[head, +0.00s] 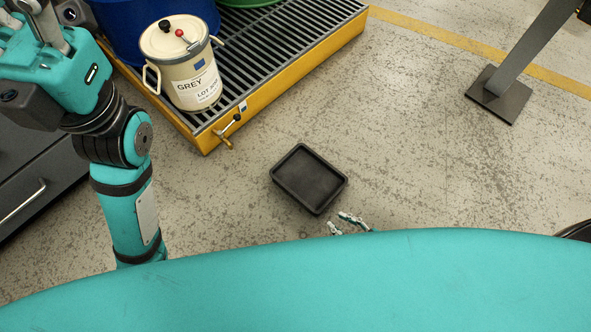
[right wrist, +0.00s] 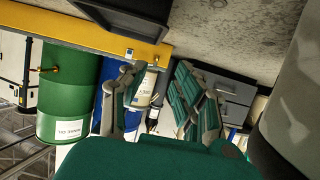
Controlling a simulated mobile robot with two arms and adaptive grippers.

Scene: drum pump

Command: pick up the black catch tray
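The black catch tray (head: 309,179) is a shallow rectangular tray lying flat and empty on the concrete floor, in the middle of the head view. A dark shape at the top of the right wrist view (right wrist: 128,14) looks like the same tray. My right gripper (head: 345,224) shows only its fingertips, just below and right of the tray and apart from it. In the right wrist view its fingers (right wrist: 156,103) are spread with nothing between them. My left arm bends up at the left; grey parts at the top left corner may be its gripper (head: 45,14), cut off by the frame.
A yellow spill pallet (head: 290,68) with a dark grating stands behind the tray. It carries a cream GREY pail (head: 182,65) and a blue drum (head: 140,22). A small brass valve (head: 223,139) juts out toward the tray. Floor right of the tray is clear.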

